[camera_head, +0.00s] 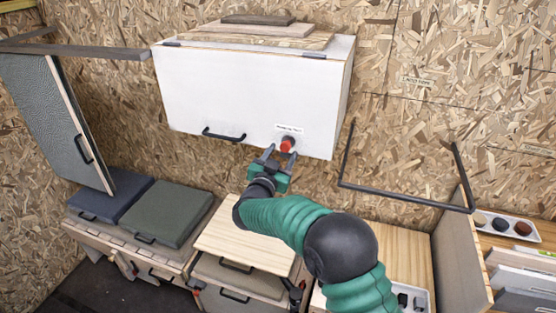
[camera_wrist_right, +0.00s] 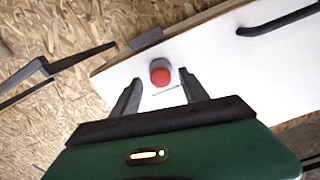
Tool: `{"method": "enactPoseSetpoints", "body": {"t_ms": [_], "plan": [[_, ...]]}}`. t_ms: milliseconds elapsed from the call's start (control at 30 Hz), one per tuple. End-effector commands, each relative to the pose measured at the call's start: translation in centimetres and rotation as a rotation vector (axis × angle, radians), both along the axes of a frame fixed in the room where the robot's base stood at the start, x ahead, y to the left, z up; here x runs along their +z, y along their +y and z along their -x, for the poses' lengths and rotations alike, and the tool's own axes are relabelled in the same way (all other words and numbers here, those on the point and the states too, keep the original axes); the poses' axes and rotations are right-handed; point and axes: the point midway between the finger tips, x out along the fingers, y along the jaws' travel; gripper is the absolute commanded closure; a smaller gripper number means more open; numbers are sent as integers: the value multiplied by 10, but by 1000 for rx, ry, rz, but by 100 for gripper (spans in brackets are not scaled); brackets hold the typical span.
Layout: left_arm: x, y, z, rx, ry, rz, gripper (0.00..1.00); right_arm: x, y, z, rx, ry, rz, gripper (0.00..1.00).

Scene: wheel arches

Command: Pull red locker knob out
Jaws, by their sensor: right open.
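The red locker knob (camera_head: 287,144) sits low on the front of a white wall locker (camera_head: 215,95), right of its middle. My right gripper (camera_head: 279,154) is just below and in front of the knob, with its fingers apart. In the right wrist view the knob (camera_wrist_right: 160,73) has a grey collar and lies ahead, between the two open fingertips (camera_wrist_right: 160,88). The fingers do not appear to touch it. How deep the gap is, I cannot tell. My left gripper is not in view.
A black handle (camera_head: 224,136) is on the locker front, left of the knob. Wood boards (camera_head: 255,33) lie on top of the locker. A black wall frame (camera_head: 400,195) is at right. Cushioned cabinets (camera_head: 165,213) and a wooden counter (camera_head: 245,240) stand below.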

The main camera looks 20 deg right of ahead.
Motion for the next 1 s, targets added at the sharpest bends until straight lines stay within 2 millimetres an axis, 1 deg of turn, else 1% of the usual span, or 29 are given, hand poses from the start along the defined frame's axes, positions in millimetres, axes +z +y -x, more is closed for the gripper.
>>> {"method": "enactPoseSetpoints", "body": {"t_ms": [67,167,400,500,600,700,767,1000], "plan": [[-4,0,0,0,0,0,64,-2,6,6,3,0,-1,48],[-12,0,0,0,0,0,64,-4,17,23,4,0,-1,48],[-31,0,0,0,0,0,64,-4,57,82,5,-2,-1,48],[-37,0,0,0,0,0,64,-4,72,104,5,-1,-2,48],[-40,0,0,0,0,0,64,-4,83,121,3,0,-1,48],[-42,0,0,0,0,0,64,-3,90,132,2,0,-1,48],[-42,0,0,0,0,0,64,-2,92,135,1,1,0,48],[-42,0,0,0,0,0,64,-2,92,137,0,1,-1,48]]}}
